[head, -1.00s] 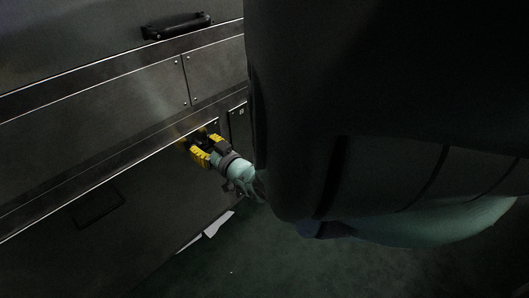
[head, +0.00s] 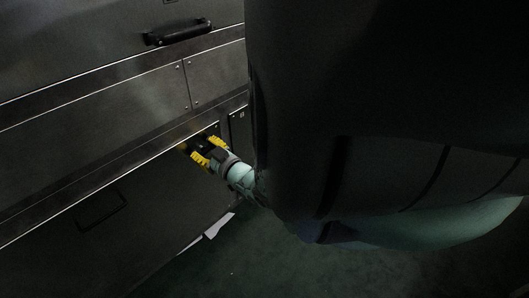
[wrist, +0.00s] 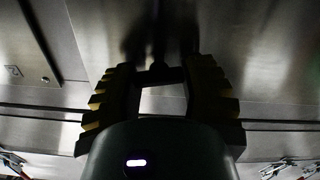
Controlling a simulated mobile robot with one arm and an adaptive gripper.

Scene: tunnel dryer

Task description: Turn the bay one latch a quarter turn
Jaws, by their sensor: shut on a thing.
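My gripper (head: 200,150), with yellow ridged fingers, is at the dark metal front of the dryer, just under a long seam. In the wrist view its two fingers (wrist: 161,80) stand either side of a dark bar (wrist: 160,76), which looks like the bay one latch, and are shut on it. A dark stem runs from the bar toward the metal panel. In the head view the latch is mostly hidden by the fingers, and its exact angle cannot be told.
A black bar handle (head: 178,32) is on the panel above. A dark recessed handle (head: 101,211) is on the lower panel. White sheets (head: 218,226) lie on the floor by the dryer's base. Small metal fittings (wrist: 281,168) show at the wrist view's lower edge. The floor in front is clear.

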